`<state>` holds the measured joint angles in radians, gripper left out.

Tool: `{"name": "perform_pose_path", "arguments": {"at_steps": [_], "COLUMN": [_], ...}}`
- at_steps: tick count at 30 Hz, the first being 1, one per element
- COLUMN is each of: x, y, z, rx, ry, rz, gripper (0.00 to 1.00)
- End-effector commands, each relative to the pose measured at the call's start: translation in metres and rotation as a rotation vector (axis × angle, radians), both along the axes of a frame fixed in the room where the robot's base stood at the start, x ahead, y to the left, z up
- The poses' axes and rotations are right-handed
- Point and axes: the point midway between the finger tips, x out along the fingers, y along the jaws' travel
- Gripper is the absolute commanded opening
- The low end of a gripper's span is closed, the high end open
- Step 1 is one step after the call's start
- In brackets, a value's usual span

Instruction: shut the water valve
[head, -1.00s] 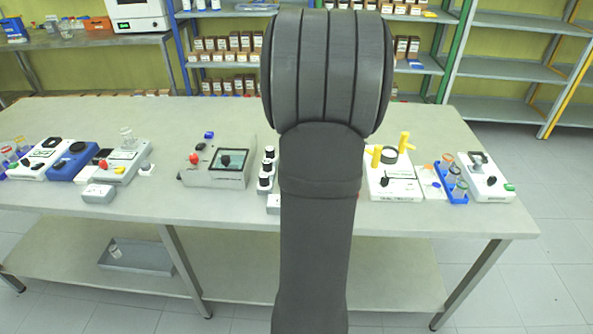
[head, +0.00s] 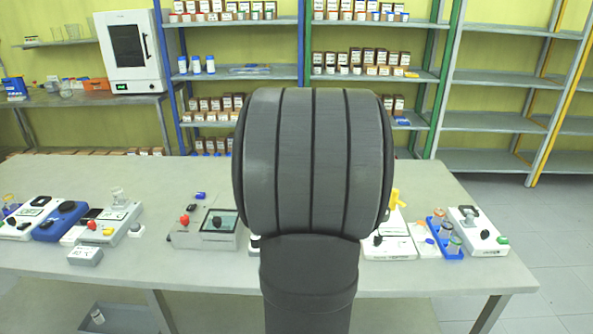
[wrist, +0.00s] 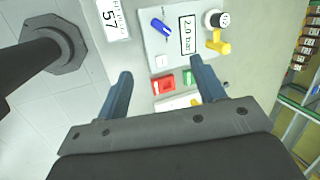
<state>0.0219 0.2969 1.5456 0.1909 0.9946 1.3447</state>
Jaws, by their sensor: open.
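In the wrist view, my gripper (wrist: 163,88) is open, with its two blue-grey fingers apart and nothing between them that I can see it touching. Beyond the fingertips is a light panel. It carries a blue lever (wrist: 161,29), a yellow handle (wrist: 218,42) and a display (wrist: 187,36) reading 2.0 bar. The blue lever lies slanted on the panel. I see no label that tells which handle is the water valve. In the head view my arm hides the middle, and my gripper does not show.
A sign (wrist: 113,19) with 57 is to the left. In the head view, several devices stand on a grey table (head: 110,175), with shelves (head: 490,122) behind.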

Motion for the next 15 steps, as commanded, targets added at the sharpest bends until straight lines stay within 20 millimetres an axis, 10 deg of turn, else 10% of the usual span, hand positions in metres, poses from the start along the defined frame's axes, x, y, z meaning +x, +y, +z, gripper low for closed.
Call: {"name": "perform_pose_path", "arguments": {"at_steps": [3,15], "x": [0.002,0.014], "y": [0.027,0.081], "z": [-0.008,-0.009], "rx": [-0.15,-0.593], "ry": [0.031,0.073], "rz": [0.168,0.568], "gripper": [0.4,0.4]}}
